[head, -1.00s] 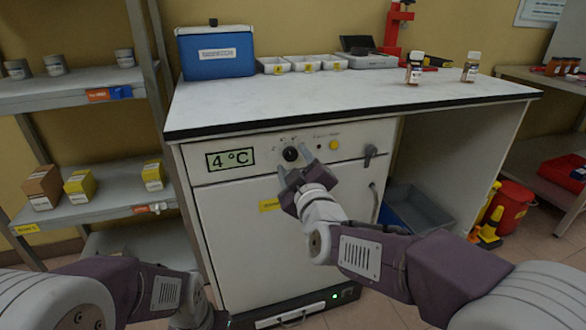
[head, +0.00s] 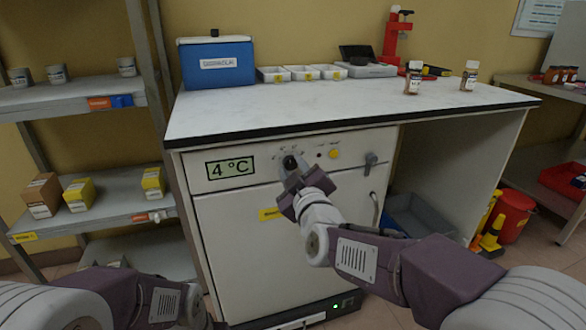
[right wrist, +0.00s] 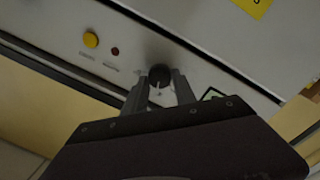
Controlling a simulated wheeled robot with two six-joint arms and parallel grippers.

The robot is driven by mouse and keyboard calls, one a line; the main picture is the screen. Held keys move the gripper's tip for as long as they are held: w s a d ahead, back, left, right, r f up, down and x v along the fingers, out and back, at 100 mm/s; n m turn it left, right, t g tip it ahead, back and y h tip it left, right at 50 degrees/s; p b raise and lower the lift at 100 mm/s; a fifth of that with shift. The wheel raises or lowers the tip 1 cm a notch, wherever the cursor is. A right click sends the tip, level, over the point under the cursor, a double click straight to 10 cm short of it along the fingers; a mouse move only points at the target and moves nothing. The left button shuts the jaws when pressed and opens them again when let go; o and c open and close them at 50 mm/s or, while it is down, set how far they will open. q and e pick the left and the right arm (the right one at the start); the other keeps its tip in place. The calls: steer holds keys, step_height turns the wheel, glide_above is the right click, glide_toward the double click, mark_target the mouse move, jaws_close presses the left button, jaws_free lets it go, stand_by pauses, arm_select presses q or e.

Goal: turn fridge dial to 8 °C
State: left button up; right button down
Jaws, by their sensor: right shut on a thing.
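The fridge (head: 245,240) under the bench has a display (head: 230,168) that reads 4 °C. Its black dial (head: 289,161) is on the top panel, right of the display. My right gripper (head: 295,170) is at the dial, its fingers closed around it. In the right wrist view the dial (right wrist: 160,73) sits between the two fingertips, with a small pale mark on its face. The fingers and hand cover part of the dial in the head view. My left arm shows at the lower left, but its gripper fingers cannot be made out.
A yellow button (head: 334,154) and a small red light (head: 319,155) sit right of the dial, with a grey latch (head: 371,158) further right. The bench top (head: 300,110) overhangs just above the panel. A shelf (head: 90,195) stands at the left.

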steer(key=m, duration=0.4)
steer(key=m+b, duration=0.1)
steer(key=m, duration=0.3)
steer(key=shift+d+f+g, duration=0.1)
steer(key=shift+g, duration=0.2)
steer(key=m+b, duration=0.2)
steer(key=m, duration=0.2)
steer(key=shift+d+m+y, duration=0.1)
steer(key=shift+m+y, duration=0.2)
steer(key=shift+m+b, duration=1.65)
steer(key=shift+m, duration=0.15)
steer(key=c, duration=1)
jaws_free()
